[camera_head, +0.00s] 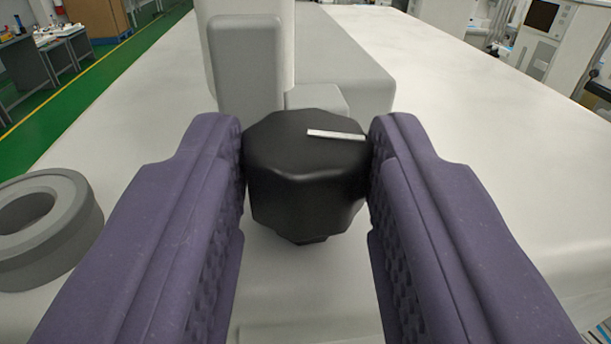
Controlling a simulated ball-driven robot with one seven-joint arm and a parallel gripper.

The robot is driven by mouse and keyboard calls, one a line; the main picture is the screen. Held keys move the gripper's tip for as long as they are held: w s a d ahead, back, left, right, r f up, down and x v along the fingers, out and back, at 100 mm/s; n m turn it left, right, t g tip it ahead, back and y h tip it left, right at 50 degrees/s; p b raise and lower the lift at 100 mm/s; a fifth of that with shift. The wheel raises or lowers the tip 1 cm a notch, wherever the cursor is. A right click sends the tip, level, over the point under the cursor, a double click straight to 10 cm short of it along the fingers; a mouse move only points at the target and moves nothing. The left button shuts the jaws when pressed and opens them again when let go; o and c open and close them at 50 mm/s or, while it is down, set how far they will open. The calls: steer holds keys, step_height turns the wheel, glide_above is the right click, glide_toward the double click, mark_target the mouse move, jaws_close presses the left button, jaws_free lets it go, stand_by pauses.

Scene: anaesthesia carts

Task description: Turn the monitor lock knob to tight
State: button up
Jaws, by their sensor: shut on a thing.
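The monitor lock knob (305,185) is a black, many-sided knob in the middle of the view. A short white mark lies across the right part of its top, pointing to the right. My gripper (306,160) has two purple, textured fingers, one on each side of the knob. The fingers are shut on it, with their tips against its left and right sides. A grey block and a white column (245,60) stand right behind the knob. The monitor itself cannot be made out.
A grey ring-shaped part (45,225) sits on the white surface (500,140) at the left. A long grey block (340,65) runs back behind the knob. The white surface to the right is clear. Benches (45,60) and a green floor lie beyond at the left.

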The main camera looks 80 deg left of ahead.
steer(key=shift+t, duration=0.3)
steer(key=m+t+h+b, duration=0.1)
steer(key=m+t, duration=0.1)
steer(key=m+t+h+b, duration=0.1)
steer(key=t, duration=0.2)
steer(key=shift+s+a+m, duration=0.1)
steer(key=shift+s+m, duration=0.3)
steer(key=shift+s+a+m+t+h+b, duration=0.15)
steer(key=shift+m+t+h+b, duration=0.8)
steer(key=shift+t+b, duration=0.4)
steer(key=shift+m+t, duration=0.25)
steer(key=o, duration=1)
steer(key=shift+o, duration=0.2)
steer(key=shift+s, duration=0.1)
